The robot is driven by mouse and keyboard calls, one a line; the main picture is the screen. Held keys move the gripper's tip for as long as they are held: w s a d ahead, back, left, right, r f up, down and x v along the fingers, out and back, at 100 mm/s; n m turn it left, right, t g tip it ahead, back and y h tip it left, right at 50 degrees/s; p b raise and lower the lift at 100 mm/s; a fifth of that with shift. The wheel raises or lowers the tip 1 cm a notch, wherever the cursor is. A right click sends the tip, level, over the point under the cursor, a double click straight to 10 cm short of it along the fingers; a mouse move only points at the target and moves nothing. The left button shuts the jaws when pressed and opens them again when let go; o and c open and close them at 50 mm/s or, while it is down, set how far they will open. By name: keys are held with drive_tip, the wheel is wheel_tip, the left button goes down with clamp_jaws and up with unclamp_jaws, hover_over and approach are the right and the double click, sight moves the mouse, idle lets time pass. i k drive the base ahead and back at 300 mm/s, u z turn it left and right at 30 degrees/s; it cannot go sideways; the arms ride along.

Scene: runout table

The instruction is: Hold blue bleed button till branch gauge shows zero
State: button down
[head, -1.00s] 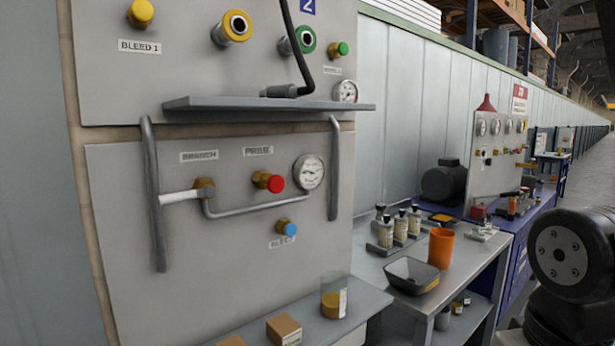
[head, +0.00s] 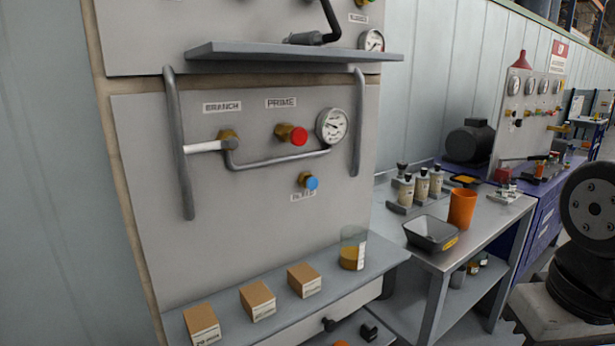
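The blue bleed button (head: 311,183) sits on a brass fitting low on the grey panel, above a small label that is partly covered. The round white gauge (head: 332,125) is up and right of it, at the end of a bent grey pipe. Its dark needle is too small to read surely. The white branch lever (head: 202,147) lies level at the left, under the BRANCH label. The red prime button (head: 298,136) is between lever and gauge. My gripper is not in view; a dark round arm joint of mine shows at the right edge, well away from the button.
A grey shelf (head: 290,52) juts out above, with grey handles (head: 178,145) down both sides. A lower ledge (head: 345,279) holds several small boxes and a jar (head: 353,248). A bench at right carries bottles, a black tray (head: 431,233) and an orange cup (head: 462,209).

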sight(313, 183)
drive_tip(key=k, duration=1.3)
drive_tip(key=u, duration=0.9)
drive_tip(key=i, duration=1.6)
drive_tip(key=z, duration=0.4)
